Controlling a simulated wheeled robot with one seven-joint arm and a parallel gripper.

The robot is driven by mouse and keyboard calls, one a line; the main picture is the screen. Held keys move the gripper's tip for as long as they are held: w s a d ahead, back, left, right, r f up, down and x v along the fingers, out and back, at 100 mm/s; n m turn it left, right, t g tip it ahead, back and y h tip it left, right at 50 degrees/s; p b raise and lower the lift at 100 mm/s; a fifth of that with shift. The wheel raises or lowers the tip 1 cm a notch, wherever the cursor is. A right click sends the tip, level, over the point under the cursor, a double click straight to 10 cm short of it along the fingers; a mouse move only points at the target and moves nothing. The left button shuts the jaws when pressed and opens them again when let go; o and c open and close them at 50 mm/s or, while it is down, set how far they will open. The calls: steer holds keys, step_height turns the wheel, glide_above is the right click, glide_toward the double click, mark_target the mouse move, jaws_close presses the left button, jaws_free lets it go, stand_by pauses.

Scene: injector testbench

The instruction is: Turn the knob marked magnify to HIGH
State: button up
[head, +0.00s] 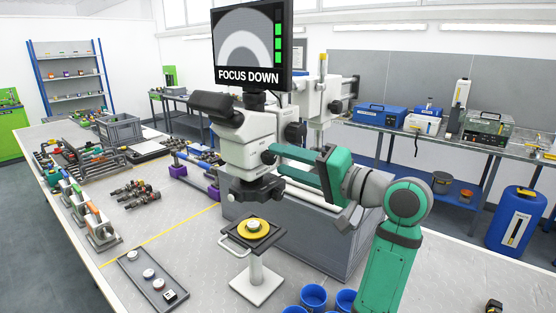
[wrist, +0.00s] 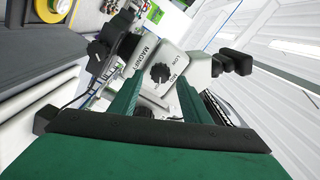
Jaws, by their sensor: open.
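The microscope (head: 245,140) stands on the bench with small dark knobs on its right side. In the wrist view a dark round knob (wrist: 160,72) sits on its pale housing, with lettering beside it that reads MAGNIFY and LOW. The pointer's exact setting is too small to tell. My gripper (head: 279,163) reaches in from the right, level with the microscope's side. In the wrist view its green fingers (wrist: 157,85) are open, one on either side of the knob in the picture. I cannot tell whether they touch it.
A black focus-side knob (wrist: 97,50) juts out left of the fingers. A monitor (head: 250,45) above reads FOCUS DOWN. Below is a stage with a yellow disc (head: 253,228). Blue cups (head: 313,296) and a sample tray (head: 152,279) stand in front. Eyepieces (head: 215,106) project left.

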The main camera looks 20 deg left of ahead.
steer(key=v, duration=0.8)
steer(key=shift+d, duration=0.25)
steer(key=shift+s, duration=0.1)
